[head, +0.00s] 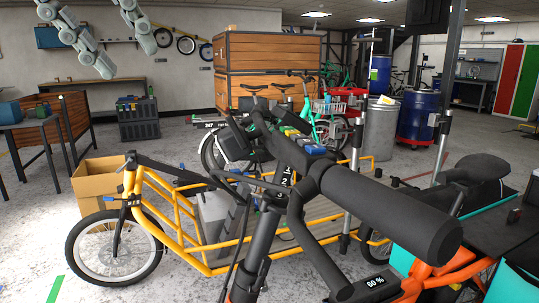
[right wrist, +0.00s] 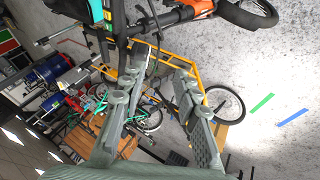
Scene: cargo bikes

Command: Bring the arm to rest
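My right gripper (head: 128,60) hangs at the top left of the head view, its two grey fingers spread apart with nothing between them. In the right wrist view the same gripper (right wrist: 162,58) is open and empty, with the bikes showing beyond its fingers. In the head view it is in the air and touches nothing that I can see. The rest of that arm is out of the head view. My left gripper is not in view.
An orange cargo bike (head: 440,276) with a large black handlebar fills the near right. A yellow cargo bike (head: 182,216) stands behind it, beside a cardboard box (head: 88,192). Wooden crates (head: 268,52) and blue drums (head: 417,112) stand farther back. Floor at left is partly clear.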

